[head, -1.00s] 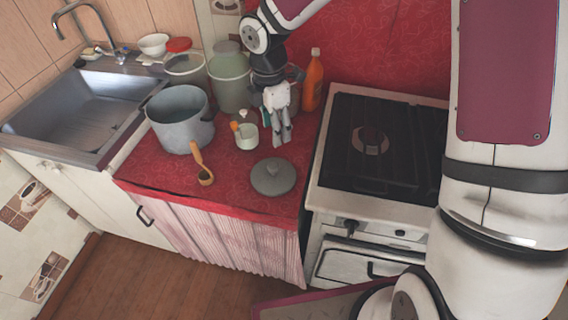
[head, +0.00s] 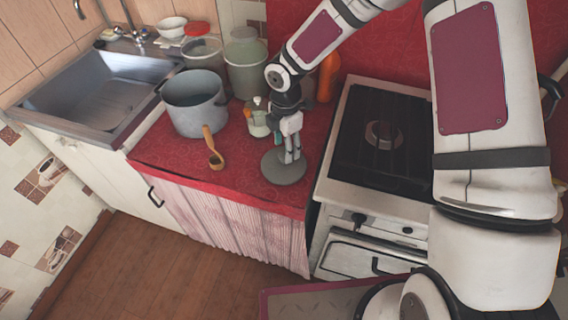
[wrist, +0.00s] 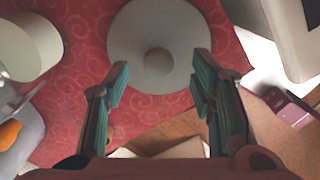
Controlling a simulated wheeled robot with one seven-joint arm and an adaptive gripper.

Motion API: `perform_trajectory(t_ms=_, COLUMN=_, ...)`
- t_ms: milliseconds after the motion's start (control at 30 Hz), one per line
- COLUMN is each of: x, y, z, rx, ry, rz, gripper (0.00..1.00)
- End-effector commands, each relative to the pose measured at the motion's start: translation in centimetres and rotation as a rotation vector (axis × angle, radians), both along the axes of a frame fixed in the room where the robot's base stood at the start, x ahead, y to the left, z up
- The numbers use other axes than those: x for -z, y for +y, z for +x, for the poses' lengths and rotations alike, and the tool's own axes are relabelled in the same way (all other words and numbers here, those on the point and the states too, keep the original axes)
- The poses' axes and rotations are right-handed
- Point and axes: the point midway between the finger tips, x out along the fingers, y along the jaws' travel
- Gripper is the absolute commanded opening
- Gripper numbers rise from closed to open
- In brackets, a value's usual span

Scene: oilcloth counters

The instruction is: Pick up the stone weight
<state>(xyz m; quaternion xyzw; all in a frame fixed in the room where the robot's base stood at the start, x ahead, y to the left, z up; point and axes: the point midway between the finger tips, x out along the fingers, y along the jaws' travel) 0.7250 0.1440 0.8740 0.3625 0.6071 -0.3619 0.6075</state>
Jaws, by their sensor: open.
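The stone weight is most likely the round grey disc (head: 282,175) with a small knob, lying flat near the front edge of the red counter. In the wrist view the disc (wrist: 130,40) shows at the top middle with its knob between my fingers. My gripper (head: 290,157) is above the disc, pointing down, and covers part of it in the head view. In the wrist view my gripper (wrist: 159,65) has its green-padded fingers wide apart with nothing held. I cannot tell the exact height above the knob.
A wooden ladle (head: 213,150) and a grey pot (head: 195,105) stand to the left. A small jar (head: 257,120) and an orange bottle (head: 328,75) are behind. The stove (head: 375,145) borders the right side. The counter's front edge (head: 230,194) is close to the disc.

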Motion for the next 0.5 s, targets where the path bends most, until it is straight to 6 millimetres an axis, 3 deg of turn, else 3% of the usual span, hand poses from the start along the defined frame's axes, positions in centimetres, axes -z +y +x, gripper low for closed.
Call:
perform_trajectory(t_ms=233, x=3.4, y=0.3, z=-0.1, rx=-0.001, ry=0.002, rz=0.0, gripper=0.51)
perform_trajectory(t_ms=500, x=4.2, y=0.3, z=0.0, rx=0.0, ry=-0.001, rz=0.0, gripper=0.51)
